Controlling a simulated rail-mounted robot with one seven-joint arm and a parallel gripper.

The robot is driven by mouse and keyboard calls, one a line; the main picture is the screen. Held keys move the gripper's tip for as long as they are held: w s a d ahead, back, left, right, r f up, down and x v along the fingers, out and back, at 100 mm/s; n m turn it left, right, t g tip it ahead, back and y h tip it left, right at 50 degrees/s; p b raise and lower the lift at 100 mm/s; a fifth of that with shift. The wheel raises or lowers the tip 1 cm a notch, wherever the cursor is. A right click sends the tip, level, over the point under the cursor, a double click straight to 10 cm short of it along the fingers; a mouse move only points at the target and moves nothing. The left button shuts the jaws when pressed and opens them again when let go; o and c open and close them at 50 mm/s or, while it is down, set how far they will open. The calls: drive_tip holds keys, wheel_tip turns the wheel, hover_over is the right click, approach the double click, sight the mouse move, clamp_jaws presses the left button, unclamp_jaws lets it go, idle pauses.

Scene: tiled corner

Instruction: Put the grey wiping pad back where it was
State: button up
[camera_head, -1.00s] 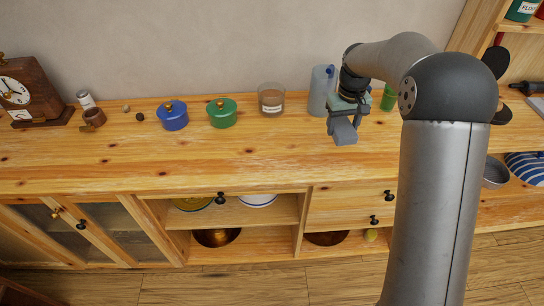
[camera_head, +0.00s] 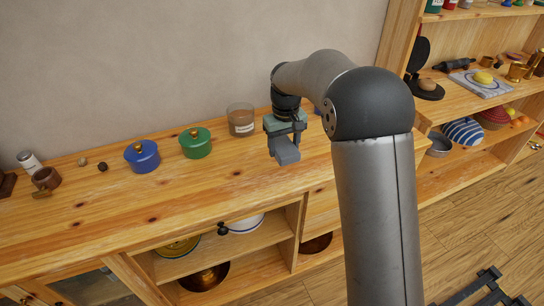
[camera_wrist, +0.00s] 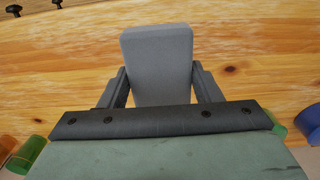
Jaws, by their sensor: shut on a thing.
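The grey wiping pad (camera_wrist: 158,65) is a rounded grey block held between the two fingers of my gripper (camera_wrist: 160,85) in the wrist view. In the head view the pad (camera_head: 286,152) hangs below my gripper (camera_head: 283,138), over the wooden counter (camera_head: 215,190). My gripper is shut on it. How far the pad is above the counter I cannot tell exactly.
A glass jar (camera_head: 241,120), a green pot (camera_head: 196,143) and a blue pot (camera_head: 142,156) stand along the wall, left of my gripper. Small items, a brown cup (camera_head: 46,179) and a white shaker (camera_head: 29,162) stand farther left. Open shelves (camera_head: 490,105) hold kitchenware at right.

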drive_tip(key=p, duration=0.1)
hover_over(273, 167)
wheel_tip(273, 167, down, 6)
drive_tip(key=shift+f, duration=1.5)
drive_tip(key=shift+f, duration=0.25)
drive_tip(key=o, duration=1.1)
drive_tip(key=shift+r, duration=0.2)
